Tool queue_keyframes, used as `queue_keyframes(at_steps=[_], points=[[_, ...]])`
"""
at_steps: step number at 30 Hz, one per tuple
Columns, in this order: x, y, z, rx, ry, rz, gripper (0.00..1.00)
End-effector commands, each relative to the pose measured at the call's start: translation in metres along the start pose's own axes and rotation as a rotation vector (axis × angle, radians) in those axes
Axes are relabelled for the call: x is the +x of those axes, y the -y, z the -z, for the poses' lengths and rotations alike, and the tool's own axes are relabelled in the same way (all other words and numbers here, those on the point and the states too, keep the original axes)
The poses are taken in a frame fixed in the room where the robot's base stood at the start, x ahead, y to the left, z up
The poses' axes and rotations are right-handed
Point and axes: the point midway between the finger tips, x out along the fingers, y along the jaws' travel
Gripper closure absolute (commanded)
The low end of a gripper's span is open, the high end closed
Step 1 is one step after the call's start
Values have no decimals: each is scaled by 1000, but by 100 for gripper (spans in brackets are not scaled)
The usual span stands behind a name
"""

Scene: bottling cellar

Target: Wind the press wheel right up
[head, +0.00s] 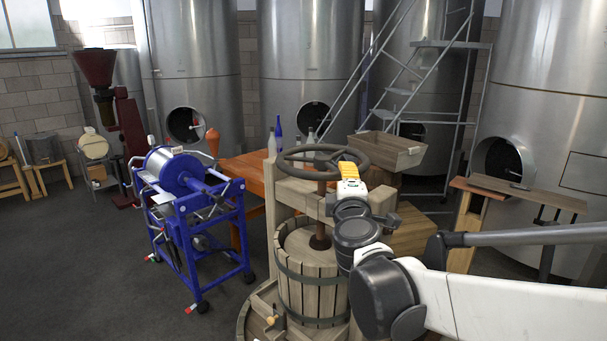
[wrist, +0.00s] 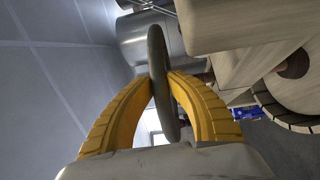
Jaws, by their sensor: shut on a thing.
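The press wheel (head: 299,174) is a dark, spoked hand wheel lying level above the wooden press beam (head: 298,196). A brown screw (head: 321,210) runs down from it into the slatted press basket (head: 312,287). My gripper (head: 349,156) is at the wheel's right side with its yellow fingers closed on the rim. In the wrist view the rim (wrist: 158,62) passes between the two fingers, one on each side. A pale wooden press plate (head: 300,243) shows in the top of the basket, around the foot of the screw.
A blue-framed machine (head: 225,230) stands left of the press. An orange table (head: 245,170) with bottles is behind it. A wooden crate (head: 388,150) sits behind the wheel. Steel tanks (head: 312,60) line the back. Open floor (head: 80,260) lies at left.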

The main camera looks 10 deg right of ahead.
Motion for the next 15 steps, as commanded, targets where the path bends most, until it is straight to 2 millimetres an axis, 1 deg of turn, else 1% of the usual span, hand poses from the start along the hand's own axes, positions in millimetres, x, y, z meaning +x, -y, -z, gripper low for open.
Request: queue_keyframes(at_steps=[10,11,12,13,15], points=[[0,0,-2,1,-9,2,100],[0,0,-2,1,-9,2,73],[0,0,-2,1,-9,2,61],[0,0,-2,1,-9,2,59],[0,0,-2,1,-9,2,59]])
